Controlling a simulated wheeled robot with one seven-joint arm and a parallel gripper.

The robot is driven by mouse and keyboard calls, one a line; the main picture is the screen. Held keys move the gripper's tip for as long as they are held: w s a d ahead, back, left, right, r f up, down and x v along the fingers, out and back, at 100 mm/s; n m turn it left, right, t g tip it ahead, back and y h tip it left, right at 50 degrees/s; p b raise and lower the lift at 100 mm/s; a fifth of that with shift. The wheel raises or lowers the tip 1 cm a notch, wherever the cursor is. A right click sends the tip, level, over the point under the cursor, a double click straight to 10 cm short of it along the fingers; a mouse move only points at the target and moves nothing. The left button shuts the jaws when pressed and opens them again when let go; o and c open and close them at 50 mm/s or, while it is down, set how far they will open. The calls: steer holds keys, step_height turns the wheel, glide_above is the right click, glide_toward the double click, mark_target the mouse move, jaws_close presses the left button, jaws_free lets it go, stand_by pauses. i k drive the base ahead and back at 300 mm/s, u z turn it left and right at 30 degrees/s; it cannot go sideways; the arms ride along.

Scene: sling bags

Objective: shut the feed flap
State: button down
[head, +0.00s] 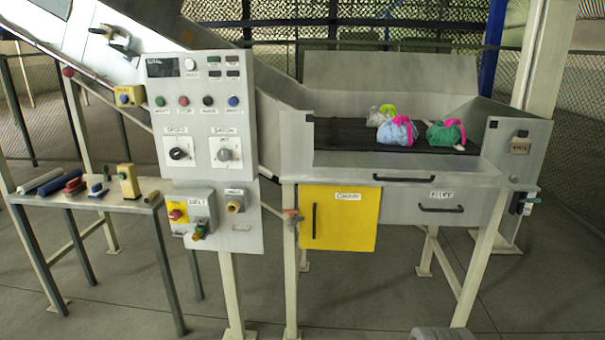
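The feed bin is a grey metal trough (297,140) with a dark floor, and its front side is low and open above the floor. A grey front panel (400,208) with a dark handle (440,209) and a small label hangs below that opening; it may be the feed flap, but I cannot read the label for sure. A second dark bar handle (405,178) sits on the edge above it. A tall grey plate (390,82) stands upright behind the trough. My gripper is not in view.
Bundles in pink and blue (397,132), green (446,133) and grey-yellow (381,115) lie in the trough. A yellow door (339,218) looks shut below. A control panel (203,120) stands left, beside a side table (135,204) with tools. The front floor is largely clear.

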mark_target(376, 164)
steer(key=u, duration=0.75)
steer(key=i, duration=1.2)
steer(key=u, duration=0.75)
